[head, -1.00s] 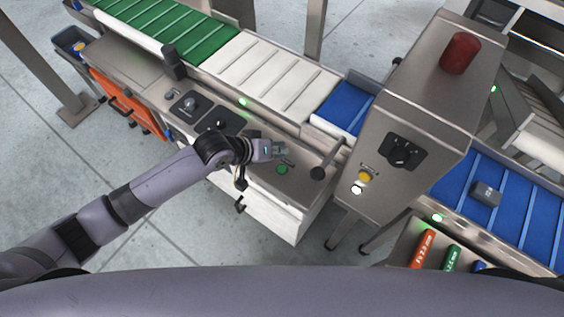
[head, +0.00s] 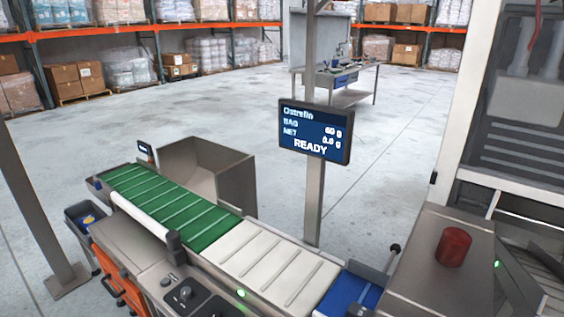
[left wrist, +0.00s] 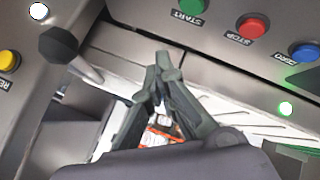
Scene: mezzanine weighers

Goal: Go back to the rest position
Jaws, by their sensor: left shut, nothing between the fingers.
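My left gripper (left wrist: 163,62) shows in the left wrist view with its dark fingers drawn together at the tips and nothing between them. It is above the weigher's steel control panel, close to the green START button (left wrist: 190,8), the red STOP button (left wrist: 252,26) and the blue ZERO button (left wrist: 304,52). A black-knobbed lever (left wrist: 58,44) stands to its left. Neither gripper shows in the head view now.
A conveyor with a green belt (head: 165,205), a white section (head: 265,262) and a blue section (head: 348,297) crosses the front. A display (head: 316,132) on a post reads READY. A steel cabinet with a red beacon (head: 453,247) stands at right. Open floor lies behind.

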